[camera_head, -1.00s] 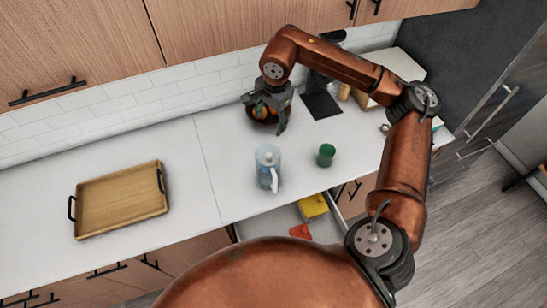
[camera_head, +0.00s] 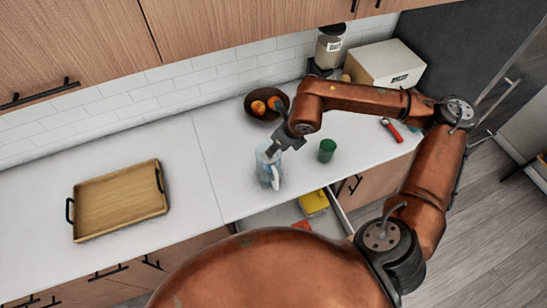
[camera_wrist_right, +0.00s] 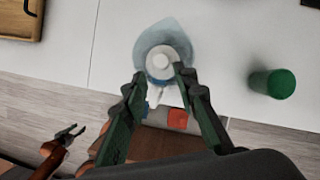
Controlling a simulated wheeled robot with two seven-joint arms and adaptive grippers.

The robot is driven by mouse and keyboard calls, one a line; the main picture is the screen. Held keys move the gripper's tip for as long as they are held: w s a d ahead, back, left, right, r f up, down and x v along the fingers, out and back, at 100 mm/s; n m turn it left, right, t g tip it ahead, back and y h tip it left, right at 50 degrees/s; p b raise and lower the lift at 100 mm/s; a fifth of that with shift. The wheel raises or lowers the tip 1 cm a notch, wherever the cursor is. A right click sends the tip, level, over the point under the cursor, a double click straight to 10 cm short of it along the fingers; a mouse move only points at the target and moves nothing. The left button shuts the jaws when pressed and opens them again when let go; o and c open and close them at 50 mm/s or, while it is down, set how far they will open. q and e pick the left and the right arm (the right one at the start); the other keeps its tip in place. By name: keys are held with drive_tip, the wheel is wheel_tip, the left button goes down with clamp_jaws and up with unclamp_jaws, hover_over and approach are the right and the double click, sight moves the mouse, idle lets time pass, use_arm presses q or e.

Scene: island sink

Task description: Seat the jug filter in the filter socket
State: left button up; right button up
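A clear bluish jug (camera_head: 264,167) with a white handle stands upright on the counter. In the right wrist view the jug (camera_wrist_right: 182,32) has a white round piece (camera_wrist_right: 163,60) with a blue band at its top. I cannot tell whether this is the filter or a lid, and no separate filter socket is discernible. My right gripper (camera_head: 275,150) is over the jug's top. In the wrist view its fingers (camera_wrist_right: 159,77) are apart, at the near edge of the white piece; contact is unclear. My left gripper (camera_wrist_right: 72,132) shows open and empty, away from the jug.
A green cup (camera_head: 327,150) stands right of the jug. A bowl with orange fruit (camera_head: 266,103) is behind it. A wooden tray (camera_head: 120,201) lies left. A drawer with a yellow item (camera_head: 314,202) is open in front. A box (camera_head: 385,64) and red-handled tool (camera_head: 391,130) are right.

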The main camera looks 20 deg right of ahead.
drive_tip(key=p+x, duration=0.2)
drive_tip(key=x, duration=0.3)
drive_tip(key=shift+d+f, duration=0.1)
drive_tip(key=shift+f, duration=0.05)
drive_tip(key=shift+w+f, duration=0.25)
drive_tip(key=shift+f, duration=0.25)
clamp_jaws()
